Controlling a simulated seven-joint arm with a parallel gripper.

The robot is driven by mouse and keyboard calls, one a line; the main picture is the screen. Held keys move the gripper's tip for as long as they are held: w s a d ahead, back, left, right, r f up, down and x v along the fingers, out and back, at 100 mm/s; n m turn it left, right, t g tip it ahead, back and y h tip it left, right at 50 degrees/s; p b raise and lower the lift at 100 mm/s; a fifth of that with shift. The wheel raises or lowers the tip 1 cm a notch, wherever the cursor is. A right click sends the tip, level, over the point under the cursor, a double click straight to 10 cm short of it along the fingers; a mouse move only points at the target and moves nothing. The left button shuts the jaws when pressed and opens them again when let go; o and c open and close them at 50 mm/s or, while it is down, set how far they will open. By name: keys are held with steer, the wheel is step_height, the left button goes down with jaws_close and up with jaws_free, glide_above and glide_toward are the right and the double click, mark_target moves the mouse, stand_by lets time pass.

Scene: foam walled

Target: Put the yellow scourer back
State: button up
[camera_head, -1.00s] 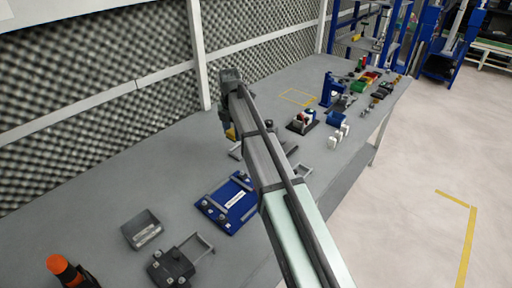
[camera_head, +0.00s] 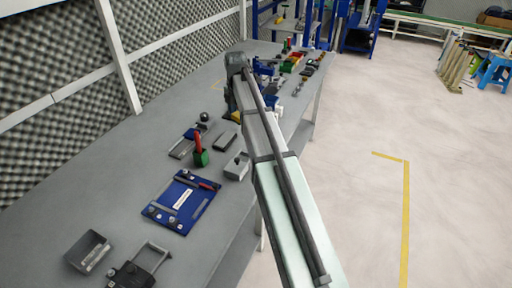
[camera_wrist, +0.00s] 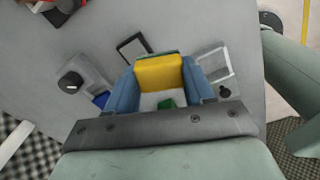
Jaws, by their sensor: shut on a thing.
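The yellow scourer (camera_wrist: 160,72) is between the two blue fingers of my gripper (camera_wrist: 162,80), which is shut on it. A thin green layer shows along its far edge. In the head view, only a small yellow patch of the scourer (camera_head: 237,116) shows beside my arm, and the fingers are mostly hidden. My gripper is over the grey workbench; I cannot tell its height. A small green piece (camera_wrist: 166,103) shows between the fingers, and I cannot tell what it belongs to.
A blue board (camera_head: 181,202) lies on the bench nearer to me. A green holder (camera_head: 201,158) with a red item stands behind it. A grey tray (camera_head: 237,166) is beside my arm. A grey bin (camera_head: 88,251) stands at the near left. Several small items crowd the far bench.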

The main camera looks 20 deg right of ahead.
steer(key=s+d, duration=0.5)
steer(key=shift+m, duration=0.3)
steer(key=shift+w+d+f, duration=0.1)
steer(key=shift+f, duration=2.5)
steer(key=shift+w+d+f, duration=0.1)
steer(key=shift+f, duration=2.45)
steer(key=shift+f, duration=0.1)
steer(key=o, duration=1.1)
step_height(320, 180, up, 12)
